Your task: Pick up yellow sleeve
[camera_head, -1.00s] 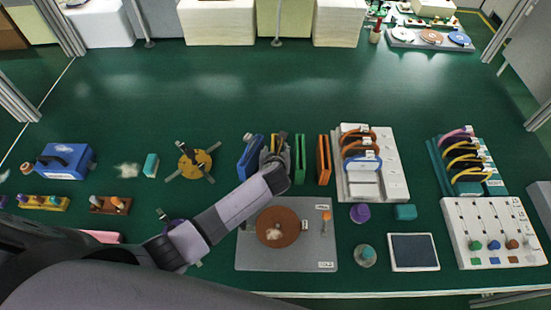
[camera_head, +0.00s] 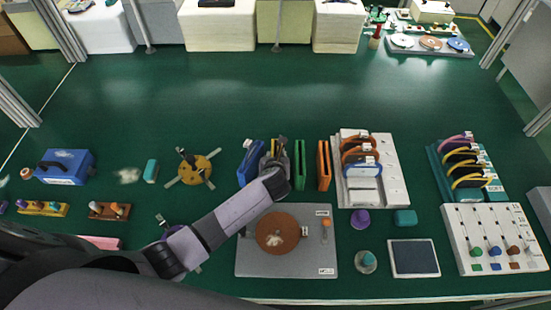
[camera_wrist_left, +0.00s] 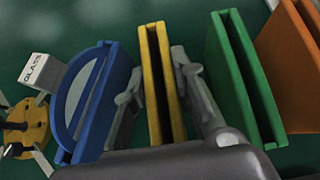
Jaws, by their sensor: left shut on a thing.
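The yellow sleeve (camera_wrist_left: 163,85) is a narrow, upright slotted holder in the left wrist view. It stands between the two fingers of my left gripper (camera_wrist_left: 162,100), one on each broad side, and the gripper is shut on it. In the head view my left gripper (camera_head: 272,160) covers most of the sleeve. I cannot tell whether its base is off the table. My right gripper is in neither view.
A blue sleeve (camera_wrist_left: 95,110) holding a disc with a GLASS tag is close on the left. A green sleeve (camera_wrist_left: 243,80) and an orange sleeve (camera_wrist_left: 290,65) stand to the right. A grey plate with a brown disc (camera_head: 277,230) lies in front. The table behind is clear.

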